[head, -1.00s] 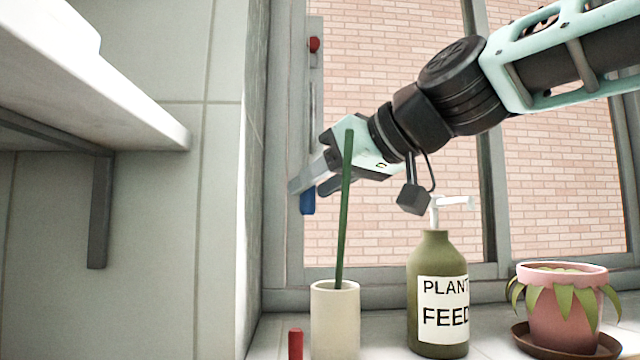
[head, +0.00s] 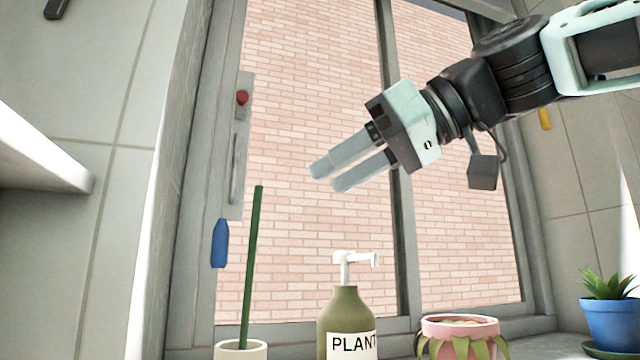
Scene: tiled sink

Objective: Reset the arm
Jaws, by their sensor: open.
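My gripper (head: 328,178) is in the upper middle of the head view, in front of the window. Its two pale grey fingers point left and slightly down, with a narrow gap between them. It is open and nothing shows between the fingers. It is up and to the right of the green stick (head: 252,265) and above the plant feed bottle (head: 345,310), apart from both.
The green stick stands in a cream cup (head: 240,350). A pink pot (head: 460,335) and a blue potted plant (head: 612,310) stand to the right. A white shelf (head: 40,150) juts in at left. The window frame carries a blue handle (head: 220,243) and red knob (head: 242,97).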

